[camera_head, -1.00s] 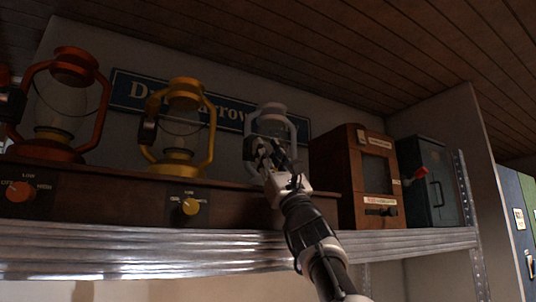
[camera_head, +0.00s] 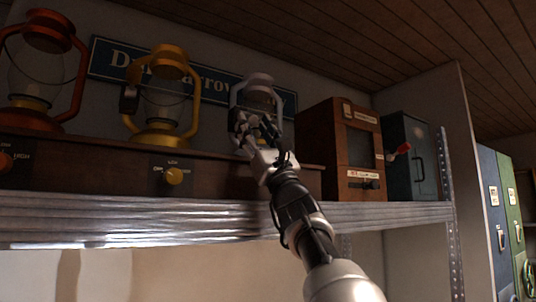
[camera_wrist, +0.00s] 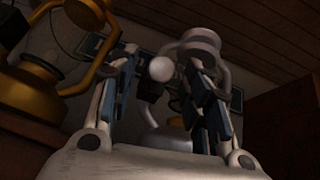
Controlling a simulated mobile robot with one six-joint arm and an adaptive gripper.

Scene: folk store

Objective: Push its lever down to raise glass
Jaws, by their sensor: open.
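A pale silver lantern (camera_head: 258,81) stands on the wooden base on the shelf. It also shows in the wrist view (camera_wrist: 203,42), with its round base low between my fingers. A dark block with a pale round knob (camera_wrist: 160,68) sits at its left side and looks like its lever. My gripper (camera_head: 254,124) is open in front of the lantern and hides its lower part in the head view. In the wrist view my gripper (camera_wrist: 162,72) has its fingers apart, with the knob between them in the picture. I cannot tell whether a finger touches it.
A yellow lantern (camera_head: 168,60) stands close on the left, a red one (camera_head: 50,30) farther left. A yellow dial (camera_head: 174,176) is on the wooden base (camera_head: 100,165). A wooden box (camera_head: 318,145) and a dark metal box (camera_head: 410,155) stand to the right. A sign hangs behind.

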